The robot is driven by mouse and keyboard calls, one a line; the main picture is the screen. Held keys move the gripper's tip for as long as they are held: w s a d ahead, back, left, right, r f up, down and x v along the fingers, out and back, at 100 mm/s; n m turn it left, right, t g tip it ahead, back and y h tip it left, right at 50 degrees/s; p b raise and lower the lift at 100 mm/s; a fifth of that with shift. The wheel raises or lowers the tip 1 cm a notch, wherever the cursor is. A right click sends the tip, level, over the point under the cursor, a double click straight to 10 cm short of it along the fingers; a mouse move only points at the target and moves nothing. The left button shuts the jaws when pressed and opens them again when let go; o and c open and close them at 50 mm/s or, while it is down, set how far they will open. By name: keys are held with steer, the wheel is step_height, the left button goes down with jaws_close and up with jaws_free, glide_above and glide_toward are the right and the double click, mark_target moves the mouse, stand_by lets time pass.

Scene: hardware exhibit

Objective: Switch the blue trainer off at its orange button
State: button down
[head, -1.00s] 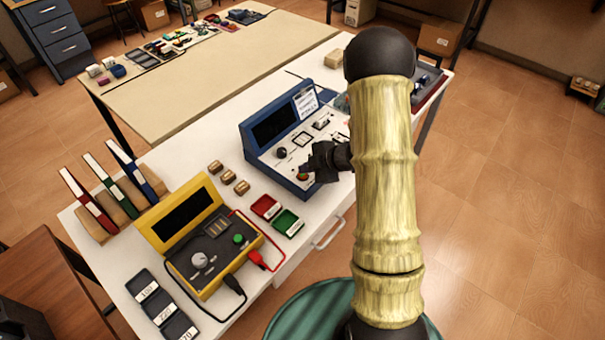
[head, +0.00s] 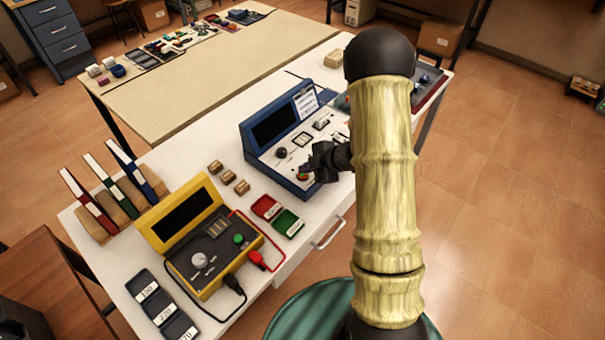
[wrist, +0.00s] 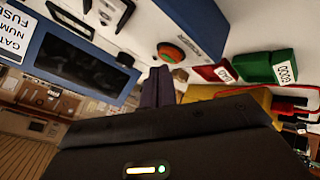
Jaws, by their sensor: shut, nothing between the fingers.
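The blue trainer (head: 270,160), with a dark screen and a white sloping panel, stands on the white bench in the head view; its blue edge also shows in the wrist view (wrist: 205,28). Its orange button (head: 303,176) is near the panel's front corner. In the wrist view the round orange button (wrist: 172,51) has a green part at its rim. My gripper (head: 314,167) is shut and empty, just beside the button on the right. Its fingertips in the wrist view (wrist: 158,72) lie just below the button; I cannot tell whether they touch it.
A yellow tester (head: 216,275) with red and black leads stands to the left. Red (head: 266,207) and green (head: 288,222) trays and several small wooden blocks lie between the two devices. Binders stand at the far left of the bench.

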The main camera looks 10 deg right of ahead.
mark_target(306, 176)
steer(key=shift+f, duration=0.1)
stand_by(0.3)
steer(key=shift+f+b, duration=0.3)
steer(key=shift+f, duration=0.05)
stand_by(0.3)
steer(key=shift+r+p, duration=0.45)
steer(key=shift+p, duration=0.05)
step_height(306, 176, up, 6)
steer(key=p, duration=0.5)
steer(key=shift+p, duration=0.35)
stand_by(1.2)
